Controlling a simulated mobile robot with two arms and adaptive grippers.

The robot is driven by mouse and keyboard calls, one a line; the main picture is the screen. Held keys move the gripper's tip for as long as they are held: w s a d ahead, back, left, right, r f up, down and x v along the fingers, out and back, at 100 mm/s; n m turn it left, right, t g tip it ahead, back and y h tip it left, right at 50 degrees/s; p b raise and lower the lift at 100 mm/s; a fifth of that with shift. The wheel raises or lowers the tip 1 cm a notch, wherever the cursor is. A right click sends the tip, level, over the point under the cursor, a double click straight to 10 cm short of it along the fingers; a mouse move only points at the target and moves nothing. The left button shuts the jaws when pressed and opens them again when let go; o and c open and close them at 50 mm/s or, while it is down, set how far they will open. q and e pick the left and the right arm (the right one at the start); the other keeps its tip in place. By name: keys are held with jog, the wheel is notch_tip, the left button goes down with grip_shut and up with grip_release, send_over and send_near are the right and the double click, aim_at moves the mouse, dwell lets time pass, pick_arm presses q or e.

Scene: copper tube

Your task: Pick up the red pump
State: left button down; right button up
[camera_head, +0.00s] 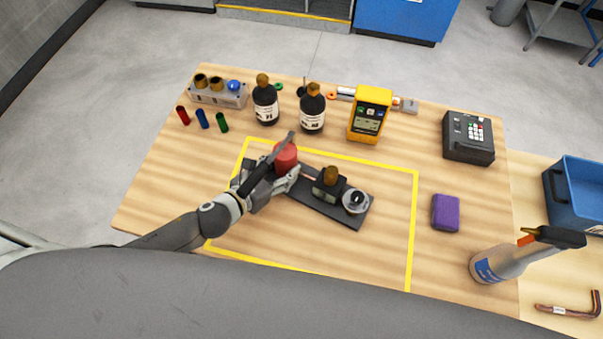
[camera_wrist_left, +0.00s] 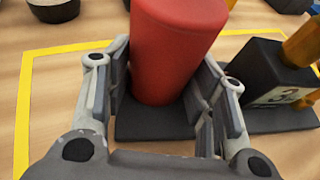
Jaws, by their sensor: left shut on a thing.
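The red pump (camera_head: 286,157) is a red cylinder at the left end of a dark flat base (camera_head: 345,220) inside the yellow taped square. My left gripper (camera_head: 277,175) is at the pump, with its fingers on either side of it. In the left wrist view the red pump (camera_wrist_left: 172,50) stands between the two finger pads of my left gripper (camera_wrist_left: 165,95), slightly tilted in the picture, over the dark base (camera_wrist_left: 150,130). The gripper is shut on it. Whether the pump's bottom touches the base is hard to tell. My right gripper does not show.
Right of the pump, on the same base, stand a black block with a brass top (camera_head: 327,186) and a round silver-and-black part (camera_head: 355,201). Dark bottles (camera_head: 265,105) and a yellow meter (camera_head: 369,117) stand behind. A purple sponge (camera_head: 445,212) and spray bottle (camera_head: 497,263) are at right.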

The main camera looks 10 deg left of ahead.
pick_arm(q)
jog(key=shift+w+r, duration=0.1)
jog(key=shift+r, duration=0.2)
jog(key=shift+d+r, duration=0.1)
jog(key=shift+r, duration=0.5)
jog(key=s+d+r, duration=0.2)
jog(key=s+r, duration=0.9)
jog(key=s, duration=0.3)
jog(key=shift+r+b, duration=0.35)
jog(key=shift+w, duration=0.1)
